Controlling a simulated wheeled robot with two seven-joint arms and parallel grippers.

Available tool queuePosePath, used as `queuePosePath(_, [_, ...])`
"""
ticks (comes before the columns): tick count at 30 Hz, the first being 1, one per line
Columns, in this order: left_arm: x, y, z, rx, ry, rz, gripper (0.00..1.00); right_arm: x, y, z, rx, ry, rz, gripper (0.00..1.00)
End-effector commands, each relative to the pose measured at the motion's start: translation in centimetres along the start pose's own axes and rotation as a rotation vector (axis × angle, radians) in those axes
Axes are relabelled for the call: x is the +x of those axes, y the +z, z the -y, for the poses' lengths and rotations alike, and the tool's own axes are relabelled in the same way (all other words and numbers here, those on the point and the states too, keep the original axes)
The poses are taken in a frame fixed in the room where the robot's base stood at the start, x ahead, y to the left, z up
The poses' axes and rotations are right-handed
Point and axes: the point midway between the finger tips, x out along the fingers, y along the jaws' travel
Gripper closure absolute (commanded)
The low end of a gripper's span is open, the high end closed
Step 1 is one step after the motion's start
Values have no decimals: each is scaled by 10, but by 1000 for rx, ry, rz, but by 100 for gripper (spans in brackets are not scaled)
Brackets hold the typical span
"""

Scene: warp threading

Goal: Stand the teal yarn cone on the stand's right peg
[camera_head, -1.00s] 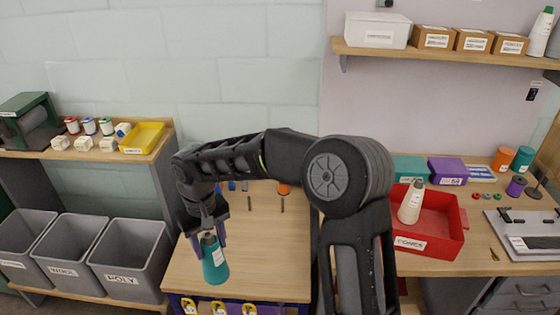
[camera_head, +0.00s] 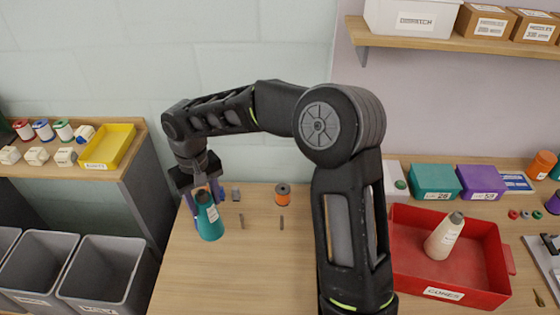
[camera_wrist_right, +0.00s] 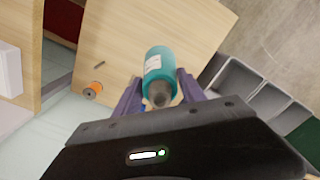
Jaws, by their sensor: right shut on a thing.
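The teal yarn cone (camera_head: 209,221) is held near its grey tip by my right gripper (camera_head: 203,192), nearly upright, at the left side of the wooden table. In the right wrist view the cone (camera_wrist_right: 159,75) sits between the purple fingers of the gripper (camera_wrist_right: 160,92). Two thin dark pegs, a left one (camera_head: 242,221) and a right one (camera_head: 281,222), stand to the right of the cone in the head view. The cone is apart from both. I cannot tell its height above the wood. My left gripper is not in view.
An orange spool (camera_head: 282,193) and a small grey piece (camera_head: 236,194) are behind the pegs. A red tray (camera_head: 400,282) with a cream cone (camera_head: 444,237) stands at the right, beyond my arm. Grey bins (camera_head: 108,268) are at the left. Wood between the pegs and my arm is clear.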

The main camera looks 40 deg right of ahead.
Motion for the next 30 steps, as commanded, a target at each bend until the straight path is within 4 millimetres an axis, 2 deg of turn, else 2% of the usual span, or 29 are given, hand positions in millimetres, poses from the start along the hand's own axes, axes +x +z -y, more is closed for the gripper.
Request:
queuePosePath(11, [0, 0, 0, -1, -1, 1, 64, -1, 0, 0, 0, 0, -1, 81])
queuePosePath(17, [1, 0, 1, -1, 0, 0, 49, 2, -2, -7, 25, -2, 0, 81])
queuePosePath(20, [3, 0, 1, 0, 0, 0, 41, 9, -6, -23, 83, -5, 1, 81])
queuePosePath(23, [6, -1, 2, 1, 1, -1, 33, 19, -12, -50, 179, -9, 3, 81])
queuePosePath(25, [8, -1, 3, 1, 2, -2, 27, 28, -15, -74, 264, -11, 4, 81])
queuePosePath(30, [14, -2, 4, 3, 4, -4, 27, 52, -17, -145, 502, -12, 5, 81])
